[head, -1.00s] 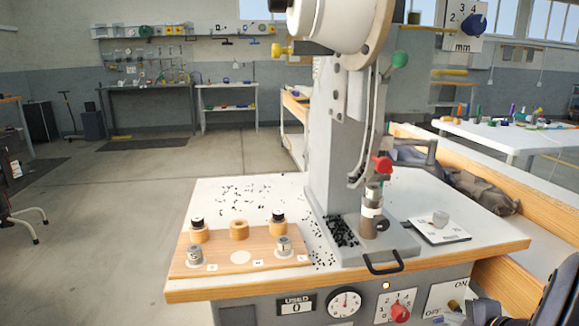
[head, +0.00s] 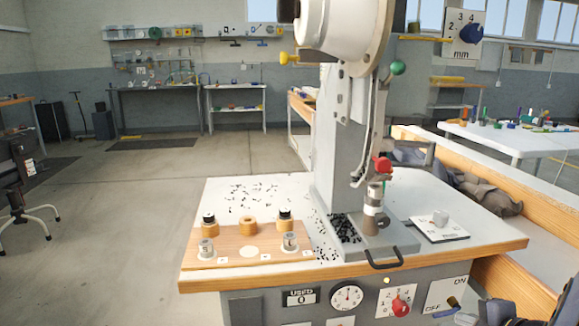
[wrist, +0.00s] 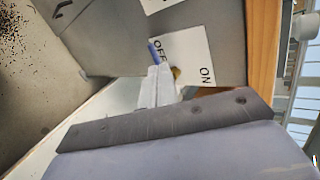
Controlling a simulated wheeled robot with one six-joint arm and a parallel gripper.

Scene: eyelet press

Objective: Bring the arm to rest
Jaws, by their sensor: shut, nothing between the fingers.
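In the wrist view, my gripper (wrist: 158,84) shows as pale fingers held together, with nothing between them. They are in front of the white ON/OFF plate (wrist: 196,50) and partly cover it. A blue handle tip (wrist: 153,53) and a yellowish knob (wrist: 177,72) show beside the fingertips; I cannot tell whether the fingers touch them. In the head view, the dark end of my arm (head: 495,312) is at the bottom right corner, below the ON/OFF plate (head: 446,292) on the press front.
The press (head: 335,150) stands on a wood-edged bench (head: 240,282). A wooden board (head: 236,246) with cups and weights lies at the left, a small scale (head: 438,230) at the right. A wooden rail (head: 505,205) runs along the right. Open floor lies to the left.

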